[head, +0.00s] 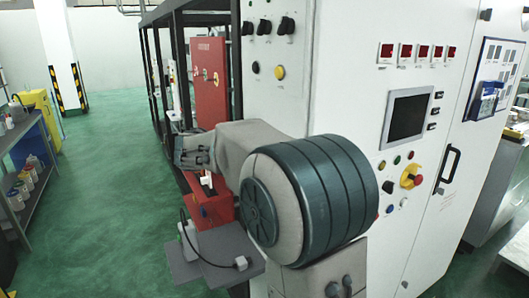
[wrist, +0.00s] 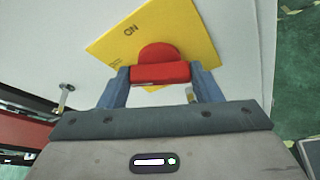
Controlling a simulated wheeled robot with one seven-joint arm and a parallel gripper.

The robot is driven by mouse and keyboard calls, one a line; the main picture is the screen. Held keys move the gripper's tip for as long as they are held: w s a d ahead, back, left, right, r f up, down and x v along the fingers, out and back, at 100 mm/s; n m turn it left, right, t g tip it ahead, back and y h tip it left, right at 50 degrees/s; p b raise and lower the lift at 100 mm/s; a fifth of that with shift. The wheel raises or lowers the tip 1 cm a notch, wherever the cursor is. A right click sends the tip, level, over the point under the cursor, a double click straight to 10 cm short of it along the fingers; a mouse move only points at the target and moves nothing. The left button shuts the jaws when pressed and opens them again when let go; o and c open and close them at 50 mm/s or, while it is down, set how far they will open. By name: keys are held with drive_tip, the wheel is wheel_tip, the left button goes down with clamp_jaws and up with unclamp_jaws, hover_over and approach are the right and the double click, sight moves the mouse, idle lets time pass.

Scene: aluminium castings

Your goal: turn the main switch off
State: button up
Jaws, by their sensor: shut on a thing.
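The main switch shows in the wrist view as a red handle (wrist: 160,72) on a yellow plate (wrist: 195,22) marked "ON", fixed to a white panel. My gripper (wrist: 161,80) has its two blue-grey fingers on either side of the red handle and is shut on it. In the head view my gripper (head: 190,150) reaches out left of the white cabinet. I cannot make out the switch there.
A red panel (head: 210,80) stands behind my arm in a black frame. A shelf (head: 25,170) is at the far left. Green floor (head: 100,190) between is clear.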

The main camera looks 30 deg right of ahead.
idle(0.3)
drive_tip(key=o, duration=1)
drive_tip(key=shift+a, duration=0.1)
drive_tip(key=b+v, duration=0.3)
drive_tip(key=v, duration=1)
drive_tip(key=shift+s+a, duration=0.15)
drive_tip(key=shift+a, duration=0.15)
drive_tip(key=s+a+f+m+y, duration=0.1)
drive_tip(key=s+f+m+y, duration=0.5)
drive_tip(key=s+f, duration=0.5)
drive_tip(key=s+a+f+m+y, duration=0.2)
drive_tip(key=s+f+m+y, duration=0.5)
drive_tip(key=s+f, duration=0.4)
drive_tip(key=shift+s+a+f+m+t+y, duration=0.2)
drive_tip(key=shift+a+m+t+y, duration=0.1)
drive_tip(key=shift+m, duration=0.4)
